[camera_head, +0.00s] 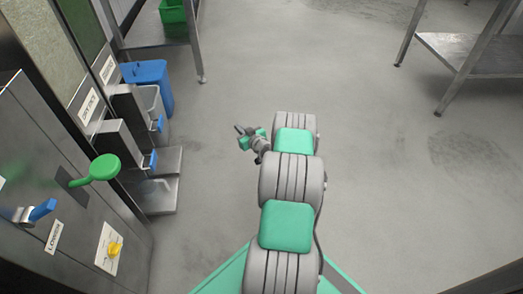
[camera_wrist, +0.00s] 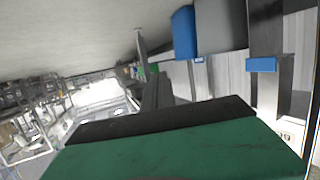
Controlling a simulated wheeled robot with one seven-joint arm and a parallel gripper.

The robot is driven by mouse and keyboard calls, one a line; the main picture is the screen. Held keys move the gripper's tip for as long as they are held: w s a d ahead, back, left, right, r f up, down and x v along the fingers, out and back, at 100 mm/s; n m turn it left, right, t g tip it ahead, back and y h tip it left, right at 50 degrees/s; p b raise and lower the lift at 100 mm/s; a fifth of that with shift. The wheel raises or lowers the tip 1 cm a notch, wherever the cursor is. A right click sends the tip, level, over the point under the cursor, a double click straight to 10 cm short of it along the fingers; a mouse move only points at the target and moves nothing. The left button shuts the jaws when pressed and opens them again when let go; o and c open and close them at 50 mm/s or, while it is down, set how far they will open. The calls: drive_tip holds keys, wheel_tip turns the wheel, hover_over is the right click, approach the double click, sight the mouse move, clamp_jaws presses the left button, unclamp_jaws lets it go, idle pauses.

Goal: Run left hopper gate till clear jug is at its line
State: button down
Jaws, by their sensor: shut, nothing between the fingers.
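A steel dispenser stands along the left of the head view. Two dark metal outlets with blue tabs stick out of it, a nearer one (camera_head: 120,146) and a farther one (camera_head: 133,105), each below a white label. A faint see-through shape, perhaps the clear jug (camera_head: 154,187), is on the steel shelf (camera_head: 163,206) below the nearer outlet; its line and contents cannot be made out. My gripper (camera_head: 241,130) is shut and empty, over open floor right of the outlets, touching nothing. In the wrist view its green and black end (camera_wrist: 165,125) fills the bottom.
A blue bin (camera_head: 150,78) stands behind the outlets. Steel tables are at the back left and right (camera_head: 475,52). The floor between is clear.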

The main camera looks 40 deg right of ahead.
drive_tip(key=w+a+r+n+g+y, duration=0.35)
drive_tip(key=a+r, duration=0.65)
drive_tip(key=a, duration=0.4)
drive_tip(key=s+a+r+g+y, duration=0.1)
drive_tip(key=s+a+r+g, duration=0.1)
drive_tip(key=s+a+r, duration=0.3)
drive_tip(key=a+r+g, duration=0.2)
drive_tip(key=a, duration=0.5)
drive_tip(key=s+a+r+g, duration=0.1)
drive_tip(key=s+a+r, duration=0.1)
drive_tip(key=s, duration=0.7)
drive_tip(key=s+a+r+m+g+h, duration=0.1)
drive_tip(key=s+a, duration=0.3)
drive_tip(key=s, duration=0.6)
drive_tip(key=s+a+r+m+g+h, duration=0.1)
drive_tip(key=s+a+r+g, duration=0.2)
drive_tip(key=s, duration=0.6)
drive_tip(key=shift+s+a+r, duration=0.3)
drive_tip(key=shift+a+r, duration=0.05)
drive_tip(key=shift+a, duration=0.2)
drive_tip(key=shift+a, duration=0.1)
